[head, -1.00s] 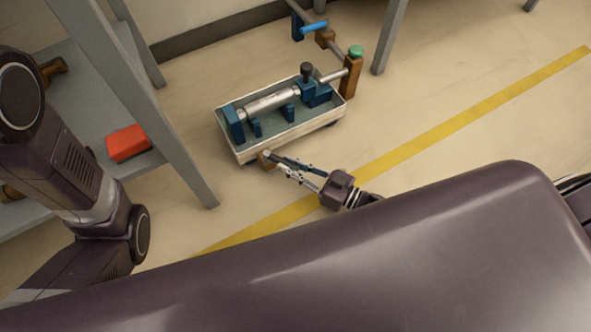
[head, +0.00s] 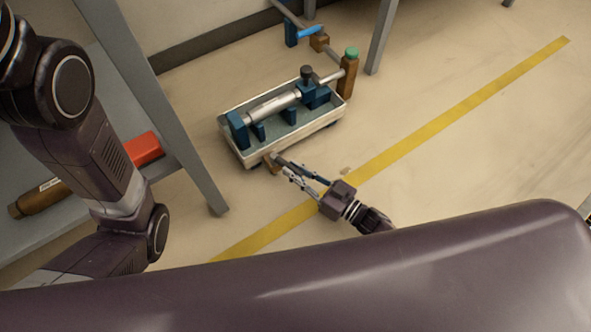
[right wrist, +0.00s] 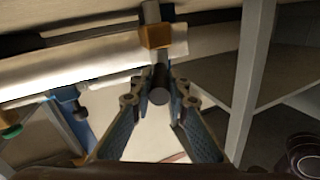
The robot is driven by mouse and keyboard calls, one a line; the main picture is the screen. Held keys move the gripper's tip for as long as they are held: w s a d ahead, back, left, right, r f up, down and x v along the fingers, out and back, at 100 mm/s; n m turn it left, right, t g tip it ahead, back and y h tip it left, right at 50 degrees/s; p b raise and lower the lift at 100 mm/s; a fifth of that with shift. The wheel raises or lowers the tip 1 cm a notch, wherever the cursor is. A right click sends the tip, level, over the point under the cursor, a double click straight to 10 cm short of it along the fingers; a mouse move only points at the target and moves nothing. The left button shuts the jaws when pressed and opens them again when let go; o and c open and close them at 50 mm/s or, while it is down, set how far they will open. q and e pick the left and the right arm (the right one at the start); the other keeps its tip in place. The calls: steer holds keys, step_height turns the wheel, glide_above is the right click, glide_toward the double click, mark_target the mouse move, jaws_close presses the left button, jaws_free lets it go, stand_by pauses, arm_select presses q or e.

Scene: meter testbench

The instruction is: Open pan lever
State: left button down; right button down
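The pan (head: 239,152) is a long pale-rimmed tray on the testbench, with a silver meter clamped between blue holders. The pan lever is a short dark bar standing out from a brass block (head: 271,164) at the pan's near side. In the right wrist view the lever's round end (right wrist: 159,88) points at the camera, below the brass block (right wrist: 155,36). My right gripper (head: 286,168) has its fingertips close on both sides of the lever, seemingly touching it; this view (right wrist: 160,95) shows little gap. My left gripper is out of view.
A grey shelf (head: 30,225) at left holds a red box (head: 143,149) and a brown cylinder (head: 40,198). A grey post (head: 180,130) stands between shelf and pan. A brown post with a green cap (head: 351,54) is at the pan's far right. The floor at right is clear.

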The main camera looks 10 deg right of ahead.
steer(key=c, duration=1.8)
jaws_free()
steer(key=shift+c, duration=0.2)
steer(key=v, duration=1.2)
